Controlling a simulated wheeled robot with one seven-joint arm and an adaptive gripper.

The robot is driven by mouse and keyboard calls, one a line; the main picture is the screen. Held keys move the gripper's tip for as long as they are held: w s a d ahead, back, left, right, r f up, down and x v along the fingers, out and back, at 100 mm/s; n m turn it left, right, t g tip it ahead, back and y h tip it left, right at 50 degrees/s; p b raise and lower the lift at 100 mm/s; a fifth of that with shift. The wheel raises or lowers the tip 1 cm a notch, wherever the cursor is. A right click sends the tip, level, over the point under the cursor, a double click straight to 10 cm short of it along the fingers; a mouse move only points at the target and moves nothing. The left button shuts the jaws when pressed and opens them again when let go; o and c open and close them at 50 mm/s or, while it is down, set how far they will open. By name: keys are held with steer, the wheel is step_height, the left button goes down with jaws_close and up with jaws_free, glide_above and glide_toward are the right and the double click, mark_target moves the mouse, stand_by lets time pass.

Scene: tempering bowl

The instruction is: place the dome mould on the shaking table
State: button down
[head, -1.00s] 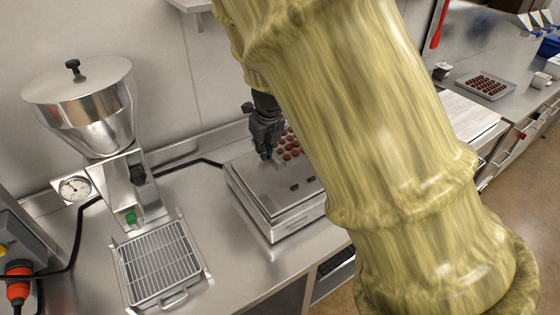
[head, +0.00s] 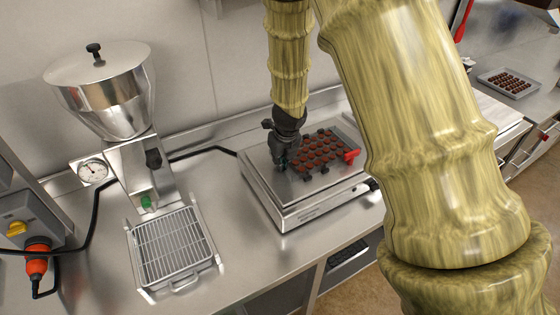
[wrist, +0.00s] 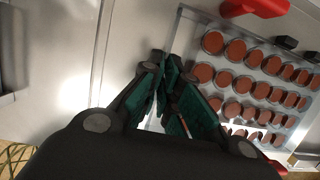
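The dome mould (head: 329,167) is a clear tray with rows of brown domes. It sits on the steel top of the shaking table (head: 262,181) and looks flat. In the wrist view the mould (wrist: 233,78) fills the right half. My gripper (head: 283,162) points down at the mould's left edge. In the wrist view its green-padded fingers (wrist: 168,88) are close together, with the mould's rim between them; they appear shut on it. The exact contact is partly hidden by the fingers.
A red part (head: 348,157) and several black clips sit around the mould. A steel hopper machine (head: 100,85) with a wire grate (head: 172,250) stands on the left. A filled tray (head: 510,83) lies far right. Bare counter shows between grate and shaking table.

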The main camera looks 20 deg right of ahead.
steer(key=shift+a+r, duration=0.1)
steer(key=shift+f, duration=0.2)
steer(key=c, duration=1.6)
jaws_free()
steer(key=shift+r, duration=0.1)
steer(key=shift+c, duration=0.2)
steer(key=v, duration=1.2)
